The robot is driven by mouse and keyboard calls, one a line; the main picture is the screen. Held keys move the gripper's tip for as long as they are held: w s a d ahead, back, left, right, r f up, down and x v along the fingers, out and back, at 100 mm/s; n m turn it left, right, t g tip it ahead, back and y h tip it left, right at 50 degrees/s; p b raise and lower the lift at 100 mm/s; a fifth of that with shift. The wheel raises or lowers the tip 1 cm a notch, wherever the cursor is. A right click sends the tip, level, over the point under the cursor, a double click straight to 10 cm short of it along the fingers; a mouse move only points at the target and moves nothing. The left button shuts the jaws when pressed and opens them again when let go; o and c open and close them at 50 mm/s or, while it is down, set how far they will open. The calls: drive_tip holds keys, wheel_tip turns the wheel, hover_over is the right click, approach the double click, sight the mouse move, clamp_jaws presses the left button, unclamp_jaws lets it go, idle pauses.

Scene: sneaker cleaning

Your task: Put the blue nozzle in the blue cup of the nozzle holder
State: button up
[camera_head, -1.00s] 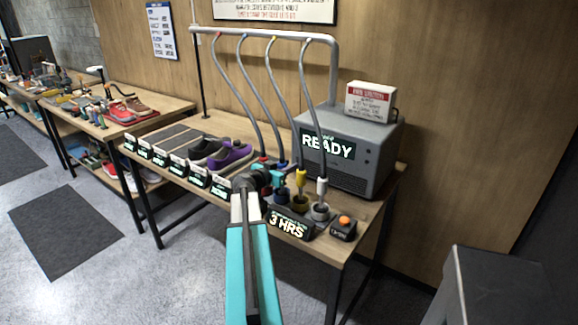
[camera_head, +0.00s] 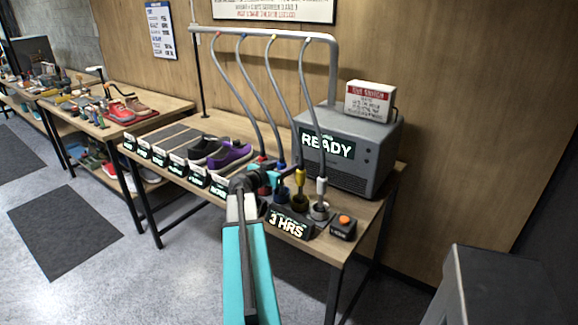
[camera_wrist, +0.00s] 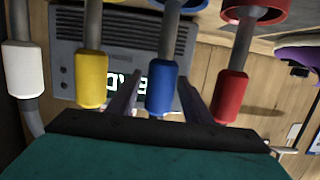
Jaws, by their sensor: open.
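The blue nozzle (camera_wrist: 161,90) is in the wrist view, which is upside down. Its grey stem runs into the blue cup (camera_wrist: 181,4) of the nozzle holder, and the nozzle stands nearly straight in it. My gripper (camera_wrist: 158,106) is open, with one dark finger on each side of the blue nozzle and a gap visible beside it. In the head view my gripper (camera_head: 275,181) is at the holder, beside the blue cup (camera_head: 282,195), and partly hides the nozzle. The lower end of the stem inside the cup is hidden.
The red nozzle (camera_wrist: 231,96) and yellow nozzle (camera_wrist: 92,79) stand close on either side, in their cups. The white nozzle (camera_wrist: 25,68) is farther along. A grey machine (camera_head: 350,150) reading READY stands behind. Shoes (camera_head: 228,156) lie left of the holder.

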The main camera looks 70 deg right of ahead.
drive_tip(key=b+v, duration=0.2)
drive_tip(key=v, duration=0.8)
drive_tip(key=shift+a+b, duration=0.25)
drive_tip(key=shift+b, duration=0.1)
idle(0.3)
